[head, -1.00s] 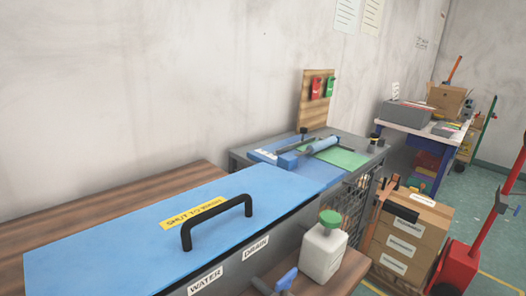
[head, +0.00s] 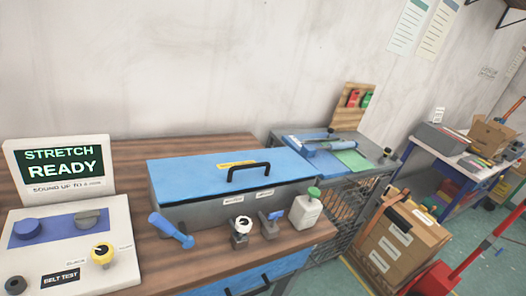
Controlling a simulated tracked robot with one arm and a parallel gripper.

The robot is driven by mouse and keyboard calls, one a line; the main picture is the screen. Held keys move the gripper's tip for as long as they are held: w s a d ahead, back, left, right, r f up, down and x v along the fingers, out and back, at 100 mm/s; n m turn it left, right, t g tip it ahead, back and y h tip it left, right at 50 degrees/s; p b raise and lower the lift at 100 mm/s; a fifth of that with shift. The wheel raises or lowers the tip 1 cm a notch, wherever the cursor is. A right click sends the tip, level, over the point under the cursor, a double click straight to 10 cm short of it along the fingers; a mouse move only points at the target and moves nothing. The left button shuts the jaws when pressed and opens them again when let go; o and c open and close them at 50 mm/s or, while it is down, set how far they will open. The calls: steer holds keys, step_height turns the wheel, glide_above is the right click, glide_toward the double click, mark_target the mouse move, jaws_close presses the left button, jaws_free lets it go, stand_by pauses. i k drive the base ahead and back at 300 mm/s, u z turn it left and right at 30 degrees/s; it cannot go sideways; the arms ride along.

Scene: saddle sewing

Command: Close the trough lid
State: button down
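The trough (head: 190,214) is a long grey box on the wooden bench. Its blue lid (head: 205,176) lies flat over the top and looks shut, though a dark line shows under its front edge. A black handle (head: 248,171) stands on the lid beside a yellow label (head: 237,163) too small to read here. My gripper is not in view, so nothing of mine shows near the lid.
A control box (head: 75,235) with a screen (head: 60,162) reading "STRETCH READY" stands at left. A blue lever (head: 170,230), a dial (head: 242,226) and a green-capped bottle (head: 305,209) stand before the trough. Cardboard boxes (head: 398,243) and a red hand truck (head: 432,284) are at right.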

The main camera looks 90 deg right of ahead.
mark_target(179, 179)
steer(key=u, duration=0.05)
steer(key=k, duration=1.35)
steer(key=z, duration=0.75)
steer(key=i, duration=1)
steer(key=u, duration=0.05)
